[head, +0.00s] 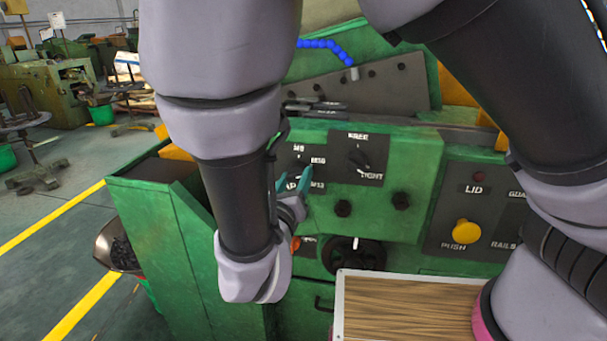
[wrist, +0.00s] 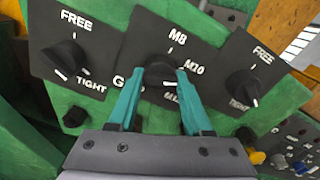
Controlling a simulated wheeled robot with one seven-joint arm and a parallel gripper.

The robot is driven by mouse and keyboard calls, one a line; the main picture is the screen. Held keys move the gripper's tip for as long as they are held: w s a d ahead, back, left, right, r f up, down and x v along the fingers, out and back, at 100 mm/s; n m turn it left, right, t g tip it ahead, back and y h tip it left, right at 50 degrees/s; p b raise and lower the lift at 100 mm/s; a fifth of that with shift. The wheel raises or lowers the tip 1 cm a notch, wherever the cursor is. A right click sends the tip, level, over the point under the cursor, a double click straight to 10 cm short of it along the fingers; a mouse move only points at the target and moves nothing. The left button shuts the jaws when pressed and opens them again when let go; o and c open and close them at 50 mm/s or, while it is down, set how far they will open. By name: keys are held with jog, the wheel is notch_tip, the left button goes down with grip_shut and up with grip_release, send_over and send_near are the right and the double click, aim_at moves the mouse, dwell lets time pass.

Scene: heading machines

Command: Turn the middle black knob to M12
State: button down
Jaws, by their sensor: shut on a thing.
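The middle black knob (wrist: 161,69) sits on a dark plate (wrist: 205,52) in the wrist view. The plate reads M8 at the top and M10 at the right. The M12 label at the lower right is partly hidden by a finger, and a label at the left is cut to its first letter. My gripper (wrist: 160,82), with teal fingers, is shut on the knob, one finger on each side. In the head view my gripper (head: 294,181) is in front of this plate, beside the M12 label, and hides the knob.
A left FREE/TIGHT knob (wrist: 66,57) and a right one (wrist: 242,84) flank the middle plate. The right knob also shows in the head view (head: 360,160). A yellow push button (head: 466,231) is further right. A wooden-topped box (head: 405,308) stands below, close to the machine.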

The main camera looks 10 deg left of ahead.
jog(key=m, duration=1)
jog(key=shift+a, duration=0.1)
dwell(0.4)
jog(key=shift+c, duration=1.6)
grip_release()
jog(key=shift+s, duration=0.1)
jog(key=s, duration=1)
jog(key=shift+s+a, duration=0.35)
jog(key=shift+a, duration=0.05)
